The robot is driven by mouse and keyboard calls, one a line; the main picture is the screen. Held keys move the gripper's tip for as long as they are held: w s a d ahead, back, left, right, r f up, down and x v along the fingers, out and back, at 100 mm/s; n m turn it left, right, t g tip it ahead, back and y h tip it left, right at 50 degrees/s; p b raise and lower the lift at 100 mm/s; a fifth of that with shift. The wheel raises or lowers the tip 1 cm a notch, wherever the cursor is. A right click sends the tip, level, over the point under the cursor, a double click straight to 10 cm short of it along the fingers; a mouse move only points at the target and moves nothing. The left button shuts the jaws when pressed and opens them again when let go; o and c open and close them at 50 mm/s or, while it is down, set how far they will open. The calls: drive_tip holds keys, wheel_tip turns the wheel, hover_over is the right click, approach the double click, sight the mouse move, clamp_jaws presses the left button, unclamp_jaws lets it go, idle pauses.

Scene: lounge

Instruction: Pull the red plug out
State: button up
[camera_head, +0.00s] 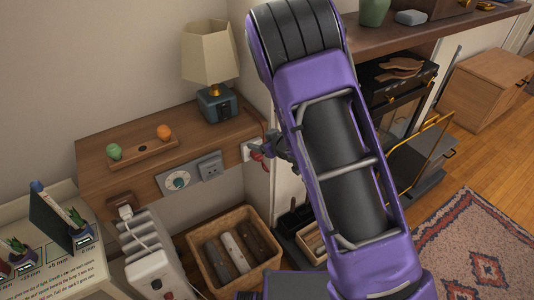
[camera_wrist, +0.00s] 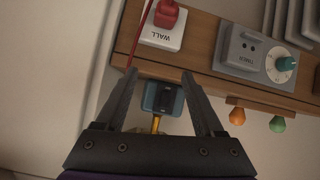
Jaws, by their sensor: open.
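The red plug (camera_wrist: 166,12) sits in a white socket plate marked WALL (camera_wrist: 162,36), at the top of the wrist view and partly cut off by its edge. A red cord (camera_wrist: 137,38) runs down beside the plate. In the head view the plug (camera_head: 256,155) is a small red spot on the white socket at the shelf's right end, partly hidden by my gripper. My gripper (camera_wrist: 159,74) is open, with nothing between its fingers. Its fingertips point toward the socket plate and appear apart from the plug. In the head view my gripper (camera_head: 278,147) is just right of the plug.
The lamp (camera_head: 210,55) stands on the wooden shelf (camera_head: 100,180); its blue base shows beyond my fingers. A grey TIMER unit (camera_wrist: 256,55) is beside the socket. A basket (camera_head: 270,222) stands below. Free floor lies by the rug (camera_head: 475,245).

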drive_tip(key=m, duration=0.2)
approach(261, 158)
drive_tip(key=x, duration=0.3)
drive_tip(key=b+x, duration=0.3)
drive_tip(key=x, duration=0.4)
drive_tip(key=shift+s, duration=0.1)
drive_tip(key=shift+x, duration=0.8)
drive_tip(key=shift+r, duration=0.1)
clamp_jaws()
drive_tip(key=shift+o, duration=0.2)
unclamp_jaws()
